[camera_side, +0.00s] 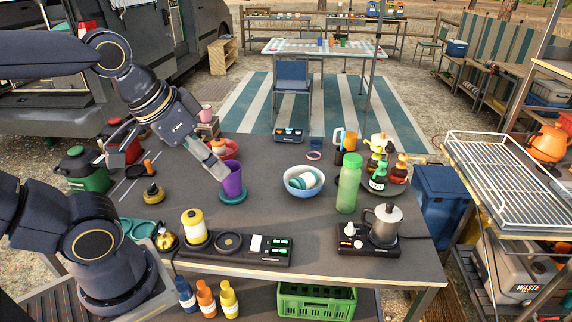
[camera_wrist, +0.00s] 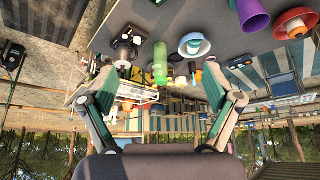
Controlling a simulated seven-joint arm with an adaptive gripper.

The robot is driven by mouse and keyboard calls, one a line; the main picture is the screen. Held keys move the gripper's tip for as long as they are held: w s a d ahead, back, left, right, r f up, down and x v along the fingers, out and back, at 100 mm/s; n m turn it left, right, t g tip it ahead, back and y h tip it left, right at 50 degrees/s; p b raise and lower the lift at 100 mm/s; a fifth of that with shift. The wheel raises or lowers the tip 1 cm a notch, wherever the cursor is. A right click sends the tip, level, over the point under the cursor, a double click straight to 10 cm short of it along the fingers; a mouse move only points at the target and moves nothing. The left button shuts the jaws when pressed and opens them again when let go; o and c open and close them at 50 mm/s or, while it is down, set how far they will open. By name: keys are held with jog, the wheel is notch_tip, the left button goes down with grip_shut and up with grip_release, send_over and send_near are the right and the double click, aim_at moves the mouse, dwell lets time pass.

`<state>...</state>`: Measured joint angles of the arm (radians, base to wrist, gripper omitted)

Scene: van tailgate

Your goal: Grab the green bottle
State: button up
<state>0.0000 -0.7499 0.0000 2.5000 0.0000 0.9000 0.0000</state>
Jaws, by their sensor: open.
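The green bottle (camera_side: 348,185) stands upright on the dark table, right of the blue-and-white bowl, behind the moka pot. It is tall, translucent light green. In the upside-down wrist view it (camera_wrist: 160,65) shows small, in the gap between the fingers and well beyond them. My gripper (camera_side: 160,158) is open and empty, raised over the left part of the table near the purple cup. In the wrist view my gripper (camera_wrist: 158,82) has its fingers spread wide. It is far to the left of the bottle in the side view and does not touch it.
A purple cup (camera_side: 232,180) and a bowl (camera_side: 304,181) stand between my gripper and the bottle. Bare tabletop lies left of the bowl.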

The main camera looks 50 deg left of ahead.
jog(key=w+r+m+t, duration=0.1)
jog(key=w+r, duration=0.4)
jog(key=w, duration=0.2)
jog(key=w+r+t, duration=0.1)
jog(key=w+r, duration=0.3)
jog(key=w, duration=0.3)
jog(key=g, duration=0.3)
send_over(347, 160)
jog(key=s, duration=0.4)
notch_tip(347, 160, down, 16)
jog(key=r, duration=0.1)
jog(key=shift+h, duration=0.3)
jog(key=x, duration=1)
jog(key=shift+a+f, duration=0.15)
jog(key=shift+f, duration=0.2)
jog(key=shift+x, duration=3.1)
jog(key=shift+a, duration=0.15)
jog(key=c, duration=1.2)
